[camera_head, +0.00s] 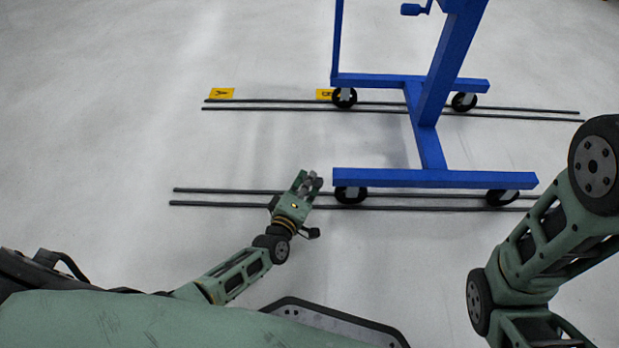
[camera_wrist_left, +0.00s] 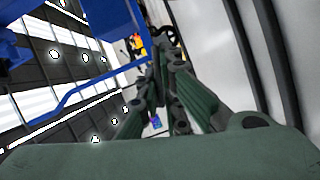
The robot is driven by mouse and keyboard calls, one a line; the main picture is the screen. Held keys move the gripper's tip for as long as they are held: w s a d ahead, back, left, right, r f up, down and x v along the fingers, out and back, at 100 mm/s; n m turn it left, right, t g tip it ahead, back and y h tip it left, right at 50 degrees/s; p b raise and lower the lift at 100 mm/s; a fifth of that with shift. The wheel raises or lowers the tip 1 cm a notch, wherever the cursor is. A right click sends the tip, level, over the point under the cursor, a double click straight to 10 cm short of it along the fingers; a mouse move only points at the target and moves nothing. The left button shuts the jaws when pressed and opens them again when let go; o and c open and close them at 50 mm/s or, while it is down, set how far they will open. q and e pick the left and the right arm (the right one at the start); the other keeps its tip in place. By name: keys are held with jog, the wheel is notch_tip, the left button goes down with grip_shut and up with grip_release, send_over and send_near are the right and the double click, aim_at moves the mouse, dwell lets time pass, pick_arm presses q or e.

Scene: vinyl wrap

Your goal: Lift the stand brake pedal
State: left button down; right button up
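The blue stand (camera_head: 435,178) rests on castors, with the front-left castor (camera_head: 350,194) at the front floor rails. I cannot make out the brake pedal clearly at this castor. My left gripper (camera_head: 309,178) is low over the front rails, just left of the castor and apart from it in the head view. Its fingers (camera_wrist_left: 165,75) look drawn together with nothing seen between them. In the left wrist view, a dark wheel (camera_wrist_left: 163,34) and part of the blue frame (camera_wrist_left: 90,88) show beyond the fingertips. My right gripper is out of view; only its arm shows at right.
Two pairs of dark rails (camera_head: 235,191) run across the pale floor under the stand. Yellow markers (camera_head: 221,93) lie by the back rails. A blue crank handle (camera_head: 412,9) sits high on the stand.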

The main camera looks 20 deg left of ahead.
pick_arm(q)
jog(key=c, duration=1.9)
grip_release()
jog(key=shift+c, duration=0.2)
